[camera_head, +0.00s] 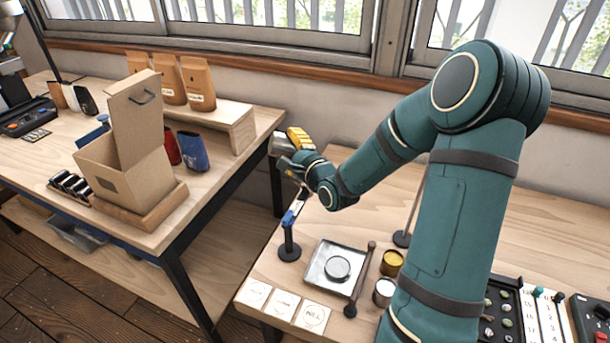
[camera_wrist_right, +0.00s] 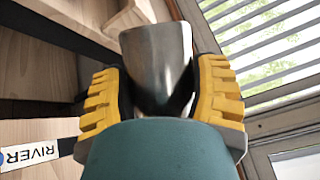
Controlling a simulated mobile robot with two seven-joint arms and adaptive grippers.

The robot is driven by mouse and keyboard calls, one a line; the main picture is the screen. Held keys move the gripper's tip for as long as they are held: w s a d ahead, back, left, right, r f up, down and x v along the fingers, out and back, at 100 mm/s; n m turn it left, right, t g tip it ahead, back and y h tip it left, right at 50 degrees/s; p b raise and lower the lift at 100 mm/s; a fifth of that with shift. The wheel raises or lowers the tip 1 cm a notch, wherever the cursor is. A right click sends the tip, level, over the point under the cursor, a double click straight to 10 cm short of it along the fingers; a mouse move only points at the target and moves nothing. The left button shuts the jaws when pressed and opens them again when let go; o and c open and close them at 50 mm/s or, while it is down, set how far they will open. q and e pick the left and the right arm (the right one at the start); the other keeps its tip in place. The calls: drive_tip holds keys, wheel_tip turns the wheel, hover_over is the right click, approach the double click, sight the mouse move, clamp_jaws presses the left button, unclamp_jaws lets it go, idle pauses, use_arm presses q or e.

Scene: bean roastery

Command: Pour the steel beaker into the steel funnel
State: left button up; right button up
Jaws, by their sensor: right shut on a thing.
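My right gripper (camera_head: 292,142) is above the far left edge of the right table, its yellow fingers pointing away from me. In the right wrist view the gripper (camera_wrist_right: 160,100) is shut on the steel beaker (camera_wrist_right: 157,58), a smooth grey metal vessel held between both yellow finger pads. The beaker's lower part is hidden behind my wrist, and its contents do not show. In the head view the beaker is mostly hidden by the gripper. I cannot make out the steel funnel in either view; my right arm covers part of the table. My left gripper is not in view.
A small stand (camera_head: 289,248) with a blue-and-white sign is below the gripper. A square tray (camera_head: 318,277), a brass cup (camera_head: 391,264) and a silver cup (camera_head: 384,293) stand nearer me. An open cardboard box (camera_head: 120,170) is on the left table, across a gap.

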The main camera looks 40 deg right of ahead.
drive_tip(key=shift+s+d+r+m+t, duration=0.2)
drive_tip(key=shift+d+m+t, duration=0.1)
drive_tip(key=shift+m, duration=0.4)
idle(1.7)
